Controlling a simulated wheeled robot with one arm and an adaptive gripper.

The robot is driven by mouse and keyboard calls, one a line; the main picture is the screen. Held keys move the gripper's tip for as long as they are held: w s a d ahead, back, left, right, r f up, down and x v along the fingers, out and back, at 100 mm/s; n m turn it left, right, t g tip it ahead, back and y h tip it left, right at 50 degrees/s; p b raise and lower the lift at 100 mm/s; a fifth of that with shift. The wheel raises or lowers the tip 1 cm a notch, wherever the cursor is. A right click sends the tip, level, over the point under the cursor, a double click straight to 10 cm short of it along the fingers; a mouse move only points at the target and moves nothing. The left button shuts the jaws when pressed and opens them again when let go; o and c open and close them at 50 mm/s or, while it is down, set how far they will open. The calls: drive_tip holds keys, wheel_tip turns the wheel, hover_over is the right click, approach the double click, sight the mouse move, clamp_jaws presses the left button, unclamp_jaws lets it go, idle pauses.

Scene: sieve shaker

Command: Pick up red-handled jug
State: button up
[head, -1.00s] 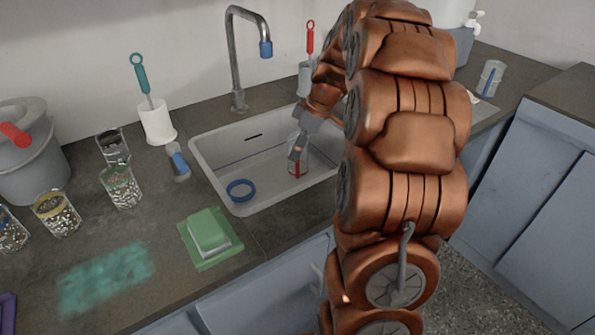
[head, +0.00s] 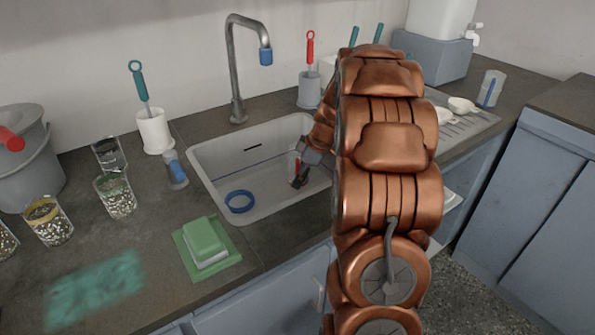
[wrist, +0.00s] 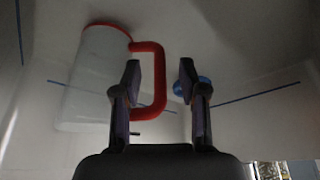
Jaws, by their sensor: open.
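The red-handled jug is a pale, translucent vessel with a red rim and a red loop handle. In the wrist view the jug (wrist: 95,85) is at left, and its handle (wrist: 160,85) appears between my two fingers. My gripper (wrist: 160,72) is open, with the left finger overlapping the handle loop; I cannot tell how deep the handle sits. In the head view the jug (head: 293,162) is in the sink (head: 222,160), mostly hidden behind my gripper (head: 299,181) and arm.
A blue ring (head: 240,201) lies in the sink, left of my gripper. The tap (head: 236,75) rises behind the sink. A green sponge (head: 205,238) sits on the front counter. Glass jars (head: 115,195) stand at left, and a brush holder (head: 309,90) behind the sink.

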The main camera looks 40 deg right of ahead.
drive_tip(key=shift+a+f, duration=0.1)
drive_tip(key=shift+f, duration=0.2)
drive_tip(key=shift+w, duration=0.1)
clamp_jaws()
idle(0.4)
